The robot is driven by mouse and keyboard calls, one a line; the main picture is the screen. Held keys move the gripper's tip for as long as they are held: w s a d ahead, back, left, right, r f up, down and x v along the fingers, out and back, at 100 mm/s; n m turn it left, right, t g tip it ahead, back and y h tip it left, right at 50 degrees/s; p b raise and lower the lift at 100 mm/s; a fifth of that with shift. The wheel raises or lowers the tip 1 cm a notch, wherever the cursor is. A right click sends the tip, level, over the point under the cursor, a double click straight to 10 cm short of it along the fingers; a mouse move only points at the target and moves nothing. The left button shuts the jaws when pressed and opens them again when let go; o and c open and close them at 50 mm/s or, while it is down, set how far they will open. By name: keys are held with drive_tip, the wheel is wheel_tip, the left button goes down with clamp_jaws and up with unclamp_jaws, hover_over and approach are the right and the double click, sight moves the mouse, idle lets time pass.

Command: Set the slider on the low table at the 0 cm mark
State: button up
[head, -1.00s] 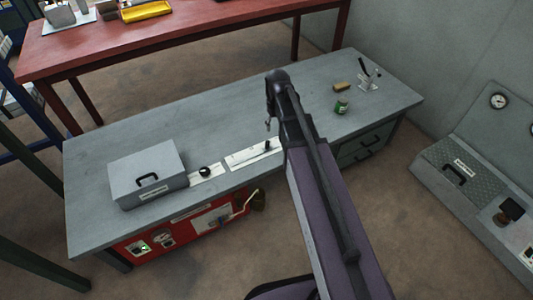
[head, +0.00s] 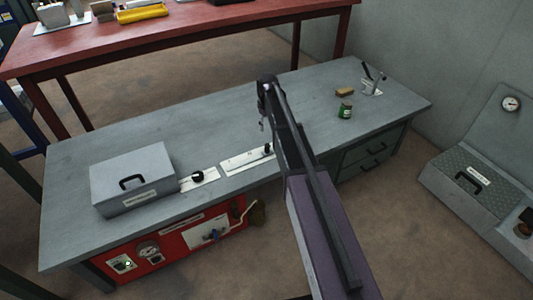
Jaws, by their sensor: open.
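The slider is a black knob (head: 267,149) on a white strip (head: 240,164) on the grey low table (head: 215,115). The knob stands at the right end of the visible part of the strip, close beside my arm in the picture. The strip's marks are too small to read, and my arm may hide its right end. My gripper (head: 262,124) is open and empty, pointing down above the table. In the picture it appears just behind the knob; its height above the table is hard to tell.
A grey box with a handle (head: 132,180) and a plate with a black dial (head: 198,177) are left of the strip. A green can (head: 345,111), a tan block (head: 345,92) and a lever stand (head: 372,85) are at the right. A red table (head: 190,35) stands behind.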

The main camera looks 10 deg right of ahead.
sight(267, 148)
drive_tip(key=shift+f, duration=0.15)
idle(0.3)
wheel_tip(267, 148, down, 14)
drive_tip(key=b, duration=1.3)
drive_tip(key=shift+r+b, duration=0.25)
drive_tip(key=shift+b, duration=0.1)
drive_tip(key=shift+a, duration=0.1)
clamp_jaws()
